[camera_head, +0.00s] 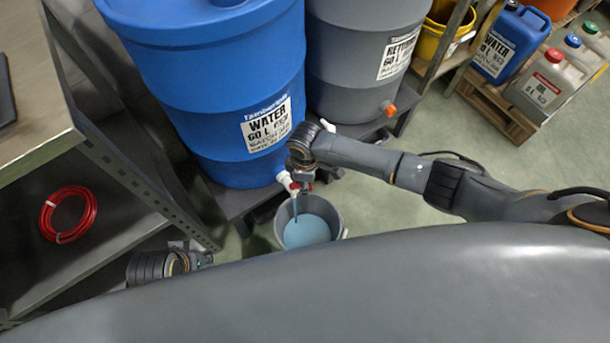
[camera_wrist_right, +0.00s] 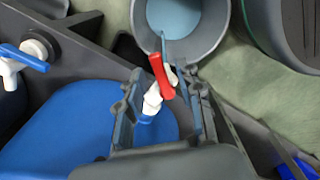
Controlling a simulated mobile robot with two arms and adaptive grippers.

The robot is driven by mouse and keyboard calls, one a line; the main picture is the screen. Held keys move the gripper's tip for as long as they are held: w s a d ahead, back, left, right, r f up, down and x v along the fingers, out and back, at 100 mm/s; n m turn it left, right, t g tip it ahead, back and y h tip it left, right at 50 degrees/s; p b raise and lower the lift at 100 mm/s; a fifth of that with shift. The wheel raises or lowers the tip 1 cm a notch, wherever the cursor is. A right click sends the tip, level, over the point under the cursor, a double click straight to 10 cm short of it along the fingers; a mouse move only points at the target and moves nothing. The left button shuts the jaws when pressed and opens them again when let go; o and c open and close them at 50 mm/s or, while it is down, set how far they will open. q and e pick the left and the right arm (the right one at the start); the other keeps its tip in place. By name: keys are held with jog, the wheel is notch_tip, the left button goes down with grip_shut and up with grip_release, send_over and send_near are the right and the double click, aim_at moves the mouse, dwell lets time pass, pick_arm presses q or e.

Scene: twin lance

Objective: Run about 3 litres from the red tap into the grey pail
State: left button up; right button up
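The red tap's lever (camera_wrist_right: 161,75) sits on a white spout at the base of the blue water drum (camera_head: 215,90). A thin stream (camera_head: 294,206) runs from the spout into the grey pail (camera_head: 339,218), which stands below and holds pale blue liquid (camera_head: 308,231). The pail also shows in the right wrist view (camera_wrist_right: 226,22). My right gripper (camera_head: 300,184) is at the tap; in the wrist view its two fingers (camera_wrist_right: 163,88) stand apart on either side of the lever. My left gripper (camera_head: 196,257) is low at the left, beside the shelf; its fingers are too small to judge.
A blue-handled tap (camera_wrist_right: 24,58) shows in the wrist view. A metal shelf with a red hose coil (camera_head: 68,214) is at left. Canisters stand on a pallet (camera_head: 500,115).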

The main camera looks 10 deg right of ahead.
notch_tip(320, 180, up, 12)
dwell(0.4)
jog(key=shift+f, duration=0.15)
